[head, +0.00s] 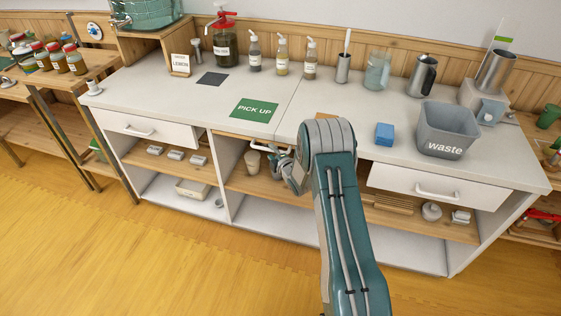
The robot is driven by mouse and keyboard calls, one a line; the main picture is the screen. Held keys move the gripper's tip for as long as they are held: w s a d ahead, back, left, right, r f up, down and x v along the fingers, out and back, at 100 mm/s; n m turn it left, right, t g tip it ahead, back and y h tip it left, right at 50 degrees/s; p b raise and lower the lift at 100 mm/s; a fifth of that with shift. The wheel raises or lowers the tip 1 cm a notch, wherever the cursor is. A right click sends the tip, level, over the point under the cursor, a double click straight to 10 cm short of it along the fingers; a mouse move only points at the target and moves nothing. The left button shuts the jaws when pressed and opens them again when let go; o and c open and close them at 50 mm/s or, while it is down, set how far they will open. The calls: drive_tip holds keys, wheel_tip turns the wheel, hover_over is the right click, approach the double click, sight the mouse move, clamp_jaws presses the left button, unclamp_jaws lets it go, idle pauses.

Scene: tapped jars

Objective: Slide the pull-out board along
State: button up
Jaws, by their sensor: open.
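A thin wooden edge (232,135), which looks like the front of the pull-out board, shows just under the countertop in the middle bay. Its right part is hidden behind my arm, and I cannot tell how far it is pulled out. My gripper (281,166) is open at the front of this middle bay, left of my teal forearm. It is close to the board edge, but I cannot tell whether it touches. I see nothing held in it.
The white counter (215,104) bears a green PICK UP mat (254,110), a blue block (384,134) and a grey waste bin (447,130). White drawers (147,131) flank the middle bay, where a beige cup (252,162) stands. The wooden floor in front is clear.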

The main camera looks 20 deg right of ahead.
drive_tip(key=v, duration=0.9)
drive_tip(key=shift+s, duration=0.2)
drive_tip(key=shift+d, duration=0.15)
drive_tip(key=s+a+r+m+g+h, duration=0.15)
drive_tip(key=s+r+m, duration=0.25)
drive_tip(key=r, duration=0.6)
drive_tip(key=s+a+r+m+g+h, duration=0.1)
drive_tip(key=s+r+m+g+h, duration=0.25)
drive_tip(key=r, duration=0.75)
drive_tip(key=s+a+r+m+g, duration=0.1)
drive_tip(key=s+a+r+m, duration=0.1)
drive_tip(key=s, duration=0.7)
drive_tip(key=s+a+r+m+g+y, duration=0.1)
drive_tip(key=s+m, duration=0.4)
drive_tip(key=s, duration=0.5)
drive_tip(key=s+a+r+m+g+y, duration=0.1)
drive_tip(key=s+a+r+m+g, duration=0.2)
drive_tip(key=s, duration=0.7)
drive_tip(key=shift+s+a+r+m, duration=0.3)
drive_tip(key=shift+a+r, duration=0.2)
drive_tip(key=shift+a, duration=0.55)
drive_tip(key=shift+w, duration=0.1)
